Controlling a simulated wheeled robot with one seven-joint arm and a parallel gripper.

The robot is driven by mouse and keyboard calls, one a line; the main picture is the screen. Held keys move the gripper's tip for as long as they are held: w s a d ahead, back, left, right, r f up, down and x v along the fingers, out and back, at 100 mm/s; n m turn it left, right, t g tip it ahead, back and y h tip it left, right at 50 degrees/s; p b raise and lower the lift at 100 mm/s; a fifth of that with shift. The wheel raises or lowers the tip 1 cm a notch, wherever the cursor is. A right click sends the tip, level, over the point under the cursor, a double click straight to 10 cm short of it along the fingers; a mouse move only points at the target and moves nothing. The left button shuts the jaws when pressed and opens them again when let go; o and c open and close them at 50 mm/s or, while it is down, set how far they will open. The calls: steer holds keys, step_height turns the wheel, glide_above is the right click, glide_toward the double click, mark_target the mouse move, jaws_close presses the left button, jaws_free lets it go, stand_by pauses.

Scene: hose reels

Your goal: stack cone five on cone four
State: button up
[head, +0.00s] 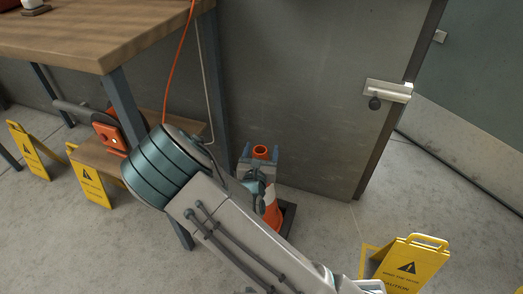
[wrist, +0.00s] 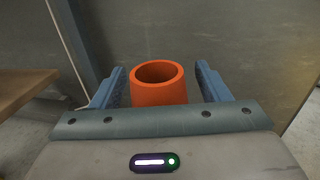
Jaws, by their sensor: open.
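An orange traffic cone (head: 272,208) with a white band and a dark square base stands upright on the floor, in front of the grey door. Its hollow orange top (head: 260,152) shows between the fingers of my gripper (head: 260,163). In the wrist view the open orange top (wrist: 158,86) sits between the two blue fingers of my gripper (wrist: 160,85), with a gap on each side. My gripper is open. My arm hides much of the cone's middle, so I cannot tell whether it is one cone or a stack, or which number it is.
A wooden table (head: 80,40) with blue-grey legs stands at the left, with an orange hose hanging at its corner. An orange hose reel (head: 108,137) is under it. Yellow caution signs stand at left (head: 90,183) and lower right (head: 408,262). A door handle (head: 387,91) juts out.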

steer(key=s+a+p, duration=0.2)
steer(key=s+p, duration=0.2)
steer(key=s, duration=0.9)
steer(key=shift+s, duration=0.3)
steer(key=shift+r, duration=0.1)
steer(key=s+d+r+m+g+h+p, duration=0.3)
steer(key=d+r+m+g+p, duration=0.3)
steer(key=r, duration=0.4)
steer(key=s+d+r+m+g+h+p, duration=0.25)
steer(key=d+r+m+g+p, duration=0.25)
steer(key=d+r+m+p, duration=0.3)
steer(key=s+d+r+m+g+h+p, duration=0.3)
steer(key=d+r+m+g+h+p, duration=0.15)
steer(key=d+r+m, duration=0.5)
steer(key=s+a+r+m+y+p, duration=0.1)
steer(key=a+r+m+y+p, duration=0.1)
steer(key=r, duration=0.7)
steer(key=s+a+r+m+y+p, duration=0.2)
steer(key=r+m+y+p, duration=0.3)
steer(key=r+p, duration=0.4)
steer(key=s+a+r+m+y+p, duration=0.1)
steer(key=r+m+y+p, duration=0.3)
steer(key=r, duration=0.5)
steer(key=shift+s+a+y+p, duration=0.45)
steer(key=shift+y+p, duration=0.35)
steer(key=shift+p, duration=0.45)
steer(key=shift+w+a+r+t, duration=0.1)
steer(key=shift+r+t, duration=0.15)
steer(key=shift+c, duration=0.2)
